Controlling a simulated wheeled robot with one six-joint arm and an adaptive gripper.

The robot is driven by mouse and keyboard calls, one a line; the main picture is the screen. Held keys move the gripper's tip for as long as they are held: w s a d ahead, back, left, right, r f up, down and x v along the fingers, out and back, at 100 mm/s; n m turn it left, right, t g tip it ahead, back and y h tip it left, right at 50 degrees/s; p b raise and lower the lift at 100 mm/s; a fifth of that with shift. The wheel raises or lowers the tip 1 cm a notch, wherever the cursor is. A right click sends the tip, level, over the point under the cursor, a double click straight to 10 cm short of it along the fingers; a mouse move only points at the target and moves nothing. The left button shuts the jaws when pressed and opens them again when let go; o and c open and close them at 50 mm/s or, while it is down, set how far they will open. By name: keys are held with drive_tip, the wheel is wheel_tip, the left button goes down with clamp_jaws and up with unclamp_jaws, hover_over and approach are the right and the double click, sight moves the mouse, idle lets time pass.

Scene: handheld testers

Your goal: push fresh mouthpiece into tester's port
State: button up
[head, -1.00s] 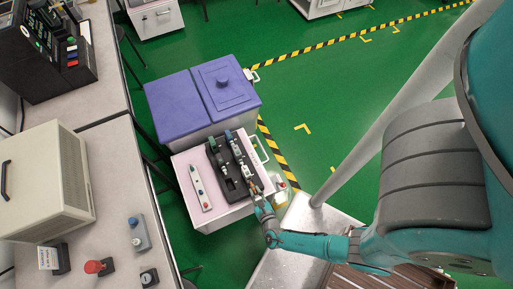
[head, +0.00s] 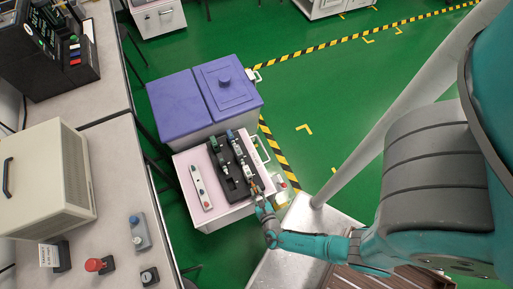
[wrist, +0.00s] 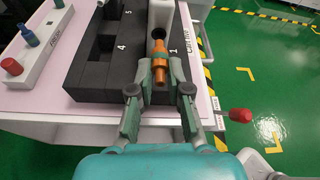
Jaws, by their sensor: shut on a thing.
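My gripper (wrist: 160,84) is shut on an orange mouthpiece (wrist: 160,72), which lies lengthwise between the fingers and points away from my wrist. A white tester (wrist: 161,12) lies in the black foam tray (wrist: 92,76), beside the printed number 1. Its dark round port (wrist: 158,33) faces the mouthpiece. The mouthpiece's far tip is close to the port; I cannot tell whether it touches or has entered. In the head view my gripper (head: 259,191) is at the near right end of the tray, by the tester (head: 243,155).
A white strip (wrist: 40,50) with small coloured pieces lies left of the tray on the pale pink top (wrist: 60,107). A second tester (head: 216,150) lies in the tray's left part. A purple-lidded bin (head: 187,103) stands behind. Green floor lies to the right.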

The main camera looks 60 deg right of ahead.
drive_tip(key=shift+w+d, duration=0.5)
drive_tip(key=shift+w, duration=0.2)
drive_tip(key=shift+w+d, duration=0.5)
drive_tip(key=shift+w, duration=0.2)
idle(0.6)
drive_tip(key=o, duration=0.8)
drive_tip(key=shift+c, duration=0.2)
drive_tip(key=shift+v, duration=3.65)
drive_tip(key=shift+a, duration=0.1)
drive_tip(key=shift+s, duration=0.15)
